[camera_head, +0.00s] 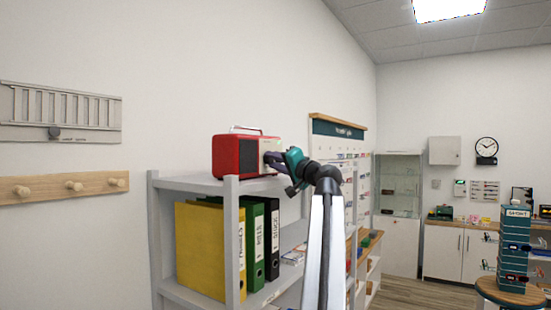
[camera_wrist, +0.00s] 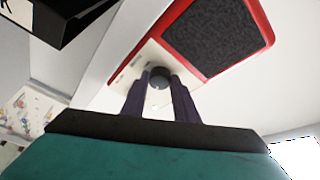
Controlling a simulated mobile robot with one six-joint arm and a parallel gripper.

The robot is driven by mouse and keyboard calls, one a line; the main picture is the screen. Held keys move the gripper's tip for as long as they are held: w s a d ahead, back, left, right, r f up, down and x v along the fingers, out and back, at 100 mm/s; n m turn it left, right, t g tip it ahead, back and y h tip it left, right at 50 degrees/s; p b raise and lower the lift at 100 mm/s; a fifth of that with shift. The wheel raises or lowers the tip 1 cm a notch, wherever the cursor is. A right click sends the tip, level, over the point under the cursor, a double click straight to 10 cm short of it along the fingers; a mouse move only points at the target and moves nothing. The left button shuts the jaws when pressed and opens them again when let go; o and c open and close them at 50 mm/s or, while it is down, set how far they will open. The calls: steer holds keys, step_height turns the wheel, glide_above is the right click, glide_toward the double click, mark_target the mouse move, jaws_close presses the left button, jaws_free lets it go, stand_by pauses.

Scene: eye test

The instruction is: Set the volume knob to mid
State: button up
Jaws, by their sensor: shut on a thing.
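A red radio (camera_head: 236,156) with a cream front panel and a dark speaker grille stands on the top shelf of a grey rack in the head view. In the wrist view the radio (camera_wrist: 268,22) shows its red edge and dark speaker grille at the upper right. A dark round volume knob (camera_wrist: 159,73) sits on the cream panel. My gripper (camera_wrist: 160,82) has its two dark fingers on either side of the knob and is shut on it. In the head view my gripper (camera_head: 271,158) reaches the radio's front and hides the knob. The knob's setting cannot be read.
The grey rack (camera_head: 231,240) holds yellow, green and black binders (camera_head: 258,245) below the radio. A peg rail (camera_head: 70,187) hangs on the left wall. Open floor (camera_head: 400,292) lies between.

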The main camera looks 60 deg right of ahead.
steer(key=m+g+p, duration=0.1)
steer(key=m+p, duration=0.1)
steer(key=m, duration=0.1)
steer(key=r+m+p, duration=0.1)
steer(key=m+p, duration=0.1)
steer(key=p, duration=0.1)
steer(key=shift+a+m+g, duration=0.15)
steer(key=shift+m+g, duration=0.25)
steer(key=shift+m+g+y+p, duration=0.3)
steer(key=shift+m+g+p, duration=0.1)
steer(key=shift+m+p, duration=0.55)
steer(key=shift+m+g+y+p, duration=0.4)
steer(key=shift+m+y, duration=0.1)
steer(key=shift+m, duration=0.45)
steer(key=o, duration=1.1)
